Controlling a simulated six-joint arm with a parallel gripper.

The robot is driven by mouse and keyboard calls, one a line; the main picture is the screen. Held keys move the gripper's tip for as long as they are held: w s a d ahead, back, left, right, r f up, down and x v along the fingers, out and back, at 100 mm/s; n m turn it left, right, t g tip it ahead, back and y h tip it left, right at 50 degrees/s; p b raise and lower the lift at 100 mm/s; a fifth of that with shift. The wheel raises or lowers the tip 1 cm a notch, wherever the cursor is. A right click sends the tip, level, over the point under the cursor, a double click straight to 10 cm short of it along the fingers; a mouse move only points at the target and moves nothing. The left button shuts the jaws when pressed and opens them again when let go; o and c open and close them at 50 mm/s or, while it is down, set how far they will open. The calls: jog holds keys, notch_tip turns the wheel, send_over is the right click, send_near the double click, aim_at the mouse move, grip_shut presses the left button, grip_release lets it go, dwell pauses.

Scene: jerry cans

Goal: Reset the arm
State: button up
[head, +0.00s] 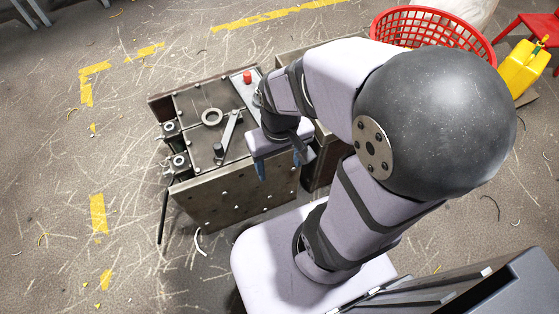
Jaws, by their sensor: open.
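My gripper (280,168) hangs at the near right side of a worn metal machine box, its blue fingertips apart and pointing down. No object shows between the fingers. My arm rises from its white base and bends back over the right half of the view, hiding part of the box's right side. The metal box (235,203) stands upright on the floor, with a ring, a lever and a red button (247,77) on its top.
A red basket (434,27) stands behind my arm at the top right. A yellow jerry can (523,67) is at the far right beside a red stool (545,28). The scratched floor at left, with yellow tape marks (97,215), is mostly clear.

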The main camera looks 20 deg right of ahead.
notch_tip(320, 180, up, 26)
jog(key=p, duration=2.6)
jog(key=shift+f, duration=0.1)
